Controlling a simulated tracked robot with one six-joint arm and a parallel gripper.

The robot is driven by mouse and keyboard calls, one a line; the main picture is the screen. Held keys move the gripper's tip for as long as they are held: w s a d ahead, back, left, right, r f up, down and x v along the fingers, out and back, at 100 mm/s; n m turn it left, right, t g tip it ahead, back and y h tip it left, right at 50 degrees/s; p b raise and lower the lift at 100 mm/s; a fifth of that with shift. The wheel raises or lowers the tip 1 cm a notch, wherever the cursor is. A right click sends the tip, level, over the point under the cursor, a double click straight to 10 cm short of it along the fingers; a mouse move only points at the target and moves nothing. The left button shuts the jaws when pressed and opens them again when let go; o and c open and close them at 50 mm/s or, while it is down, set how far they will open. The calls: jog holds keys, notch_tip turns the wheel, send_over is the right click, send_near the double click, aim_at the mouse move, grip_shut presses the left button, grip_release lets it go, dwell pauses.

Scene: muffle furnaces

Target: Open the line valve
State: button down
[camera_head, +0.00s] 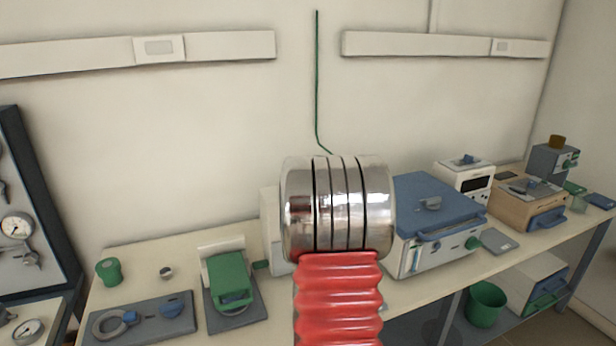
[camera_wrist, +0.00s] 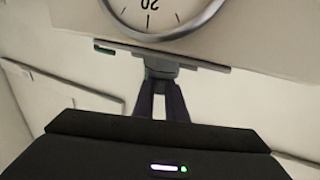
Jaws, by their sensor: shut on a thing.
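In the wrist view my gripper (camera_wrist: 160,88) has its two dark fingers shut on a grey valve handle (camera_wrist: 162,66), a small block under a long thin grey bar. A round dial gauge (camera_wrist: 165,18) with a metal rim sits just beyond the bar, partly cut off by the frame edge. My gripper does not show in the head view. There, a dark-framed panel at the left edge carries a gauge (camera_head: 17,226) and a grey valve (camera_head: 27,258). I cannot tell whether this is the held one.
A long bench holds a green-fronted device (camera_head: 230,281), a blue-lidded furnace (camera_head: 435,208) and a tan box (camera_head: 525,203). A green bin (camera_head: 485,303) stands below on the right. My arm hides the bench's middle. The wall above is mostly bare.

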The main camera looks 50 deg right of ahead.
jog(key=shift+w+a+r+m+g+h, duration=0.1)
jog(key=shift+w+m+g+h, duration=0.1)
jog(key=shift+m+g+h, duration=0.55)
jog(key=shift+w+a+m+g+h, duration=0.1)
jog(key=shift+w+m+g+h, duration=0.15)
jog(key=shift+m+g, duration=0.6)
jog(key=shift+w+a+r+m+g+h, duration=0.15)
jog(key=shift+m+g+h, duration=0.35)
jog(key=shift+g, duration=0.6)
jog(key=shift+w+f+m+g+h, duration=0.1)
jog(key=shift+w+m+g+h, duration=0.1)
jog(key=shift+m+g, duration=0.5)
jog(key=shift+w+r+m+g+h, duration=0.15)
jog(key=shift+m+g, duration=0.3)
jog(key=shift+g, duration=0.6)
jog(key=shift+w+f+m+g+h, duration=0.15)
jog(key=shift+m+g+h, duration=0.1)
jog(key=shift+m+g, duration=0.45)
jog(key=shift+w+d+m+g+y, duration=0.2)
jog(key=shift+m+g, duration=0.8)
jog(key=shift+g, duration=0.8)
jog(key=shift+w+a+m+g+y, duration=0.1)
jog(key=shift+m+g+y, duration=0.2)
jog(key=shift+m+g, duration=1.05)
jog(key=shift+m+g+y, duration=0.3)
jog(key=shift+g+y, duration=0.1)
jog(key=shift+g, duration=1)
jog(key=shift+m+g+y, duration=0.4)
jog(key=shift+m+g, duration=0.1)
jog(key=shift+g, duration=0.2)
